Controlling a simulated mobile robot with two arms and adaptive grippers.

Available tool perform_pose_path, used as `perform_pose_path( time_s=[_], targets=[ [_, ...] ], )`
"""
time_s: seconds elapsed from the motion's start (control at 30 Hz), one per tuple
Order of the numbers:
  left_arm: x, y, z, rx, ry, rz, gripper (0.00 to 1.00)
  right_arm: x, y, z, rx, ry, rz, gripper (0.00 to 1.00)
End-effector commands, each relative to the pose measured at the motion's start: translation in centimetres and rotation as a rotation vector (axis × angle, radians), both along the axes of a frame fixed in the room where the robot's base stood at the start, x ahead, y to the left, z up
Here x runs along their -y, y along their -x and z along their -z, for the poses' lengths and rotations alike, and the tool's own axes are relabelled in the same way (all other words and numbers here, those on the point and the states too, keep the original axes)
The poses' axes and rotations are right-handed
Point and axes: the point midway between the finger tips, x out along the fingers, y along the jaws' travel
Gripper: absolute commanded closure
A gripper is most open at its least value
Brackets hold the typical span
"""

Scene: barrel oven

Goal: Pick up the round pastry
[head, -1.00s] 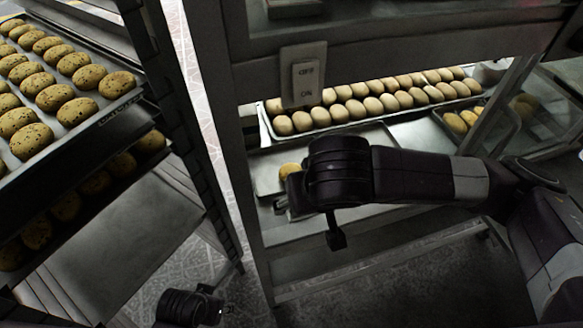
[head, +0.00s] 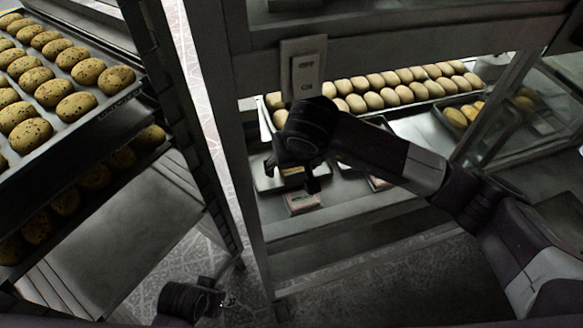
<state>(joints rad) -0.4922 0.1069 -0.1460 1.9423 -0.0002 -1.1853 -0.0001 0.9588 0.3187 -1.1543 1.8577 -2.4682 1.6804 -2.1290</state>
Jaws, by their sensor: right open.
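A round yellow pastry (head: 292,170) lies on a small metal tray (head: 265,182) on the display shelf, mostly hidden by my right gripper. My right gripper (head: 291,180) is open and points down over this tray. Its fingers appear on either side of the pastry; whether they touch it I cannot tell. My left gripper (head: 213,300) is low at the bottom of the view, away from the pastries, and its jaws are too small and dark to read.
A long tray of pale buns (head: 390,98) lies behind, and another tray of yellow pastries (head: 458,116) is at right. A rack of speckled buns (head: 75,106) is at left. Pink labels (head: 303,201) line the shelf front.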

Motion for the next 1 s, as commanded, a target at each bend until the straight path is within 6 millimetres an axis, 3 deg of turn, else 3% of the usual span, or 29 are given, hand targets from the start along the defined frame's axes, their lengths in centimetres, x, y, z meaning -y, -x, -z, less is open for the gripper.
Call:
perform_pose_path(
  time_s=[0.27, 0.7, 1.0],
  targets=[
    [-0.1, 0.4, -0.2, -0.008, -0.002, -0.002, 0.60, 0.0, -0.2, 0.3, 0.002, 0.000, -0.001, 0.36],
    [-0.2, 0.8, 0.1, -0.015, -0.002, -0.003, 0.60, -0.1, -0.2, 0.2, 0.002, 0.000, 0.000, 0.81],
    [-0.2, 0.5, 0.0, -0.010, -0.003, -0.003, 0.60, 0.0, -0.2, 0.1, 0.003, -0.001, 0.000, 0.81]
  ],
)
